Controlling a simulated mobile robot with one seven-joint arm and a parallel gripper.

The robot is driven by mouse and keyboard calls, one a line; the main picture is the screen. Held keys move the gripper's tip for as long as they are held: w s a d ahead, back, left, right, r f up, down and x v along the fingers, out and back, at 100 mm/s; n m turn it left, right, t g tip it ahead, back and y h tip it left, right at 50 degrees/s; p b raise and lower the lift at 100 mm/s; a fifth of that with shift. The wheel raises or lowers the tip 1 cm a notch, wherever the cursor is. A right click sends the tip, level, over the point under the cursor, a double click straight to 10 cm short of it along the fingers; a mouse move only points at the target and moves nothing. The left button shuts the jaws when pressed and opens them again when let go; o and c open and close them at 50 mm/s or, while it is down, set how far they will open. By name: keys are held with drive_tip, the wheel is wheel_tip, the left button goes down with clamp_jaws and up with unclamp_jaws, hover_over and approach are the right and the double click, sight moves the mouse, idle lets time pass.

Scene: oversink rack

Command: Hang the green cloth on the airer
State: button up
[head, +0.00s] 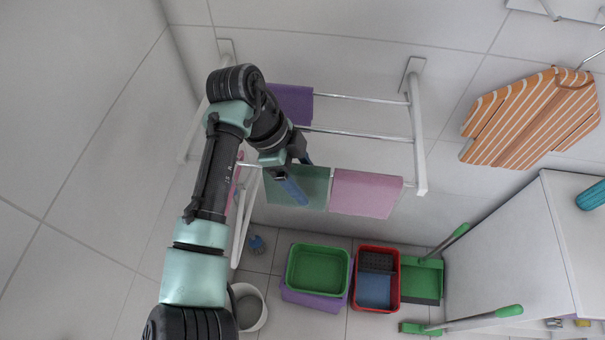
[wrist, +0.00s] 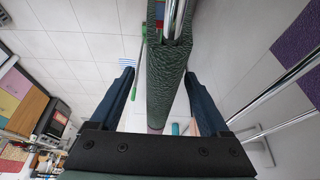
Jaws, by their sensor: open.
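The green cloth (head: 312,186) hangs folded over the front rail of the wall airer (head: 418,135), to the left of a pink cloth. In the wrist view the green cloth (wrist: 166,85) is draped over a metal rail and runs between my two fingers. My gripper (head: 300,178) is at the green cloth, in front of its left part. In the wrist view my gripper (wrist: 158,92) is open, with a finger on each side of the cloth and visible gaps between them. My arm hides the left end of the airer.
The pink cloth (head: 366,193) hangs on the same rail, and a purple cloth (head: 291,103) hangs on a rear rail. An orange striped ironing board (head: 535,118) is on the wall at right. A green basin (head: 318,270) and a red-rimmed bucket (head: 377,278) stand below.

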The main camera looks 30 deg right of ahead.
drive_tip(key=b+v, duration=0.2)
drive_tip(key=v, duration=1.1)
drive_tip(key=shift+f, duration=0.1)
drive_tip(key=w+d+r+n+t+h, duration=0.3)
drive_tip(key=w+d+r+t, duration=0.15)
drive_tip(key=d, duration=0.25)
drive_tip(key=w+r+n+t+h, duration=0.35)
drive_tip(key=r+n+t, duration=0.5)
drive_tip(key=r, duration=0.95)
drive_tip(key=s+a+r+n+t+y, duration=1)
drive_tip(key=s+a+r+n+t, duration=0.3)
drive_tip(key=a+r, duration=0.5)
drive_tip(key=s+r+t, duration=0.1)
drive_tip(key=s+t, duration=0.1)
drive_tip(key=t, duration=0.1)
drive_tip(key=shift+s+t, duration=0.2)
drive_tip(key=shift+t, duration=0.2)
drive_tip(key=shift+r, duration=0.1)
